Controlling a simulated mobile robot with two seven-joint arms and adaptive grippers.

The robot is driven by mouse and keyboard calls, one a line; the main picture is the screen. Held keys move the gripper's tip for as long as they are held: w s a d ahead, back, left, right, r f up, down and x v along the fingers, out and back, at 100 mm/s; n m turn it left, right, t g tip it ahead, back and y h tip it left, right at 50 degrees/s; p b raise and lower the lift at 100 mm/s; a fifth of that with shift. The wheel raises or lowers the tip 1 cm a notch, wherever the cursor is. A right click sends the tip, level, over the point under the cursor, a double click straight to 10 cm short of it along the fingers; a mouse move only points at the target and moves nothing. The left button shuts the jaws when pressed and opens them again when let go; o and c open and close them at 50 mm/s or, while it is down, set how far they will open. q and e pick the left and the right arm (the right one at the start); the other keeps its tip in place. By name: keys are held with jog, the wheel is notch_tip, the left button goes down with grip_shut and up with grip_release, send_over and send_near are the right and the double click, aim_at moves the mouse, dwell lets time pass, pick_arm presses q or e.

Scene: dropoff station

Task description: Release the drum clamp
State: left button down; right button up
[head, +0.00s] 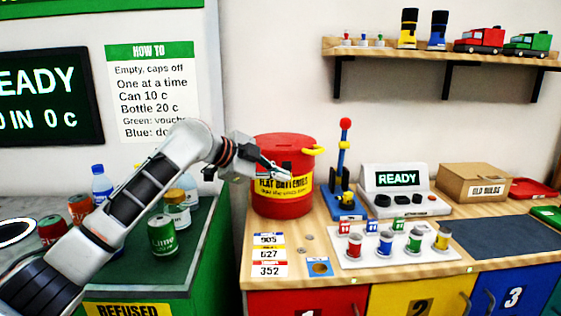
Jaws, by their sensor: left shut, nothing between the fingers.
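A red drum (270,205) with a yellow label reading "FLAT BATTERIES" stands on the wooden counter, its red lid on top. A yellow lever (315,150) sticks out to the right at the drum's lid rim; it looks like the clamp handle. My left gripper (286,174) is in front of the drum's upper part, below and left of the lever. It is shut and empty, and hides part of the drum and label. I cannot tell whether it touches the drum. My right gripper is not in view.
A blue stand with a red ball (345,124) is close right of the drum. Behind the small colored spools (386,242) is a "READY" console (397,180). Bottles and cans, including a green can (162,236), stand near my left arm. A wall shelf (440,55) is above.

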pick_arm(q)
jog(key=shift+s+f+m+t, duration=0.15)
jog(key=shift+f+t, duration=0.1)
jog(key=shift+f, duration=0.25)
jog(key=shift+s+f+m+t, duration=0.15)
jog(key=shift+f+t, duration=0.1)
jog(key=shift+f, duration=0.25)
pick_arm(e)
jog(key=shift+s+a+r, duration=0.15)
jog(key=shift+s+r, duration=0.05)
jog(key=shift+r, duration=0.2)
pick_arm(q)
jog(key=shift+a, duration=0.1)
